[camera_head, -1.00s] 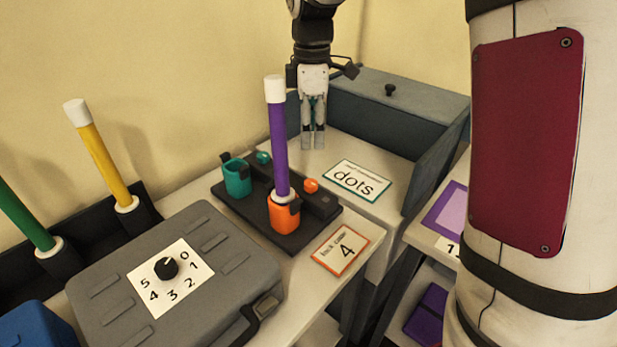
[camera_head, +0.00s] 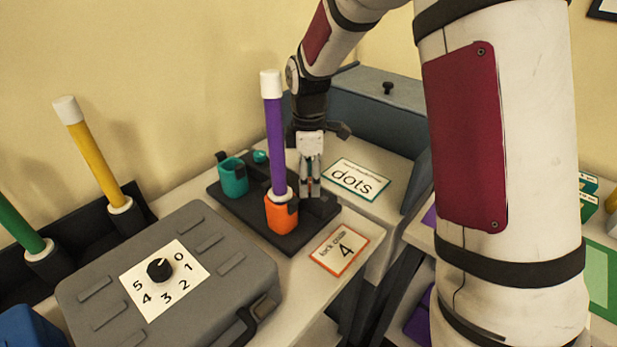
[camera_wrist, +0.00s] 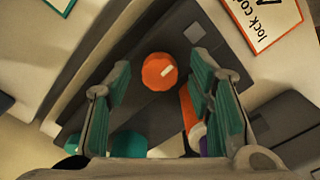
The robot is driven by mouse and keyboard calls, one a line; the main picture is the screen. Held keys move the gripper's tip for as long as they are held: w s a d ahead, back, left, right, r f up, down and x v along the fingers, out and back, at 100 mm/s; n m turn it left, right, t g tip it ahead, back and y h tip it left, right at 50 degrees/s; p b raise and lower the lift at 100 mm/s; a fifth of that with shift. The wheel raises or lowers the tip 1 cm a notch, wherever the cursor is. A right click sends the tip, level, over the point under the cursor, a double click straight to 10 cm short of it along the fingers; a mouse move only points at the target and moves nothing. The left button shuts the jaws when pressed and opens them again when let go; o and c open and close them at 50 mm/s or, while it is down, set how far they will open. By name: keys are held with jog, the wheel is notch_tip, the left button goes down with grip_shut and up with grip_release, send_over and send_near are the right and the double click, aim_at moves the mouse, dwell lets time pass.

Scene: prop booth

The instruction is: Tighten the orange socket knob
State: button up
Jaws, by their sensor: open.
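The orange socket (camera_head: 282,214) stands on a dark base plate (camera_head: 245,218) and holds a purple wand (camera_head: 276,140) with a white tip, upright. The orange socket knob (camera_wrist: 159,71) shows in the wrist view, round with a pale mark, between and just beyond my fingertips. My gripper (camera_head: 310,190) is open above the knob and points down; in the head view it hides the knob. Its teal-padded fingers (camera_wrist: 162,88) stand on either side of the knob, and I cannot tell whether they touch it. The teal socket (camera_head: 233,177) is empty, with a teal knob (camera_head: 260,157) behind it.
A "lock code 4" card (camera_head: 339,249) and a "dots" card (camera_head: 360,179) lie to the right. A grey case (camera_head: 215,290) with a numbered dial (camera_head: 160,270) is at the front left. Yellow (camera_head: 95,155) and green (camera_head: 18,220) wands stand at left. A grey-blue box (camera_head: 385,115) stands behind.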

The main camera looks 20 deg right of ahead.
grip_shut()
jog(key=shift+m, duration=0.3)
jog(key=m+p, duration=0.1)
jog(key=m, duration=0.3)
jog(key=shift+m, duration=0.3)
jog(key=m+p, duration=0.1)
jog(key=m, duration=0.4)
jog(key=shift+m+p, duration=0.3)
jog(key=m+p, duration=0.1)
jog(key=m, duration=0.4)
jog(key=m+p, duration=0.1)
jog(key=m, duration=0.4)
jog(key=shift+m+p, duration=0.3)
jog(key=shift+m, duration=0.1)
